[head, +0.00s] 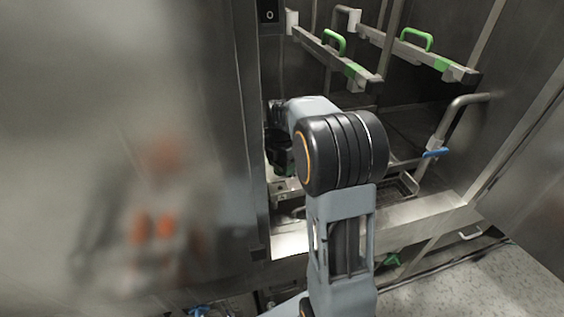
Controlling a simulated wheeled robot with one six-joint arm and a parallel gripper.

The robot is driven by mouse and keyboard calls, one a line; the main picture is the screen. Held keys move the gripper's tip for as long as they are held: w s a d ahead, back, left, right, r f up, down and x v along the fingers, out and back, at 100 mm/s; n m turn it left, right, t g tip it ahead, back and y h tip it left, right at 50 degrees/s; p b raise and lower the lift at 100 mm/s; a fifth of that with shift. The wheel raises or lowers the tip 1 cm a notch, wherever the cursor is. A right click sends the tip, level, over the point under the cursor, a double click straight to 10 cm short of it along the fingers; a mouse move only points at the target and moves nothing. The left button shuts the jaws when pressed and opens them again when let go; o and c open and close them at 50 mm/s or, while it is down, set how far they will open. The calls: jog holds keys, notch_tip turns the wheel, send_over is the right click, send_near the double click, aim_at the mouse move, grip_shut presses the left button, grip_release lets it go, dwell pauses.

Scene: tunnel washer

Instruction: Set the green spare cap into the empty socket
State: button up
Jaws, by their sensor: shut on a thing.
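My gripper (279,153) is inside the washer opening, just left of my arm's large dark joint, and partly hidden by my arm. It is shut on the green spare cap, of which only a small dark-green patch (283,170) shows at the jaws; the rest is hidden. Steel brackets and ledges lie just below the gripper. The empty socket cannot be made out; my arm covers part of that area. I cannot tell whether the cap touches anything below it.
A steel cabinet wall (243,140) stands close on the left of the gripper. Rails with green handles (415,39) run above at the back. A bent pipe with a blue lever (435,152) stands to the right. A steel sill (425,218) crosses the front; speckled floor (480,275) lies clear at lower right.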

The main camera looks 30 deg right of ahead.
aim_at(282, 188)
jog(key=shift+f+b, duration=2.1)
jog(key=shift+f, duration=0.95)
jog(key=shift+f, duration=0.1)
jog(key=shift+f+b, duration=0.5)
jog(key=shift+f, duration=0.1)
jog(key=shift+s+f, duration=0.2)
jog(key=shift+f, duration=0.2)
jog(key=o, duration=1)
jog(key=shift+w+f, duration=0.1)
jog(key=r, duration=0.7)
jog(key=r+b, duration=0.1)
jog(key=r, duration=0.7)
jog(key=shift+w+a, duration=0.1)
jog(key=shift+w, duration=0.1)
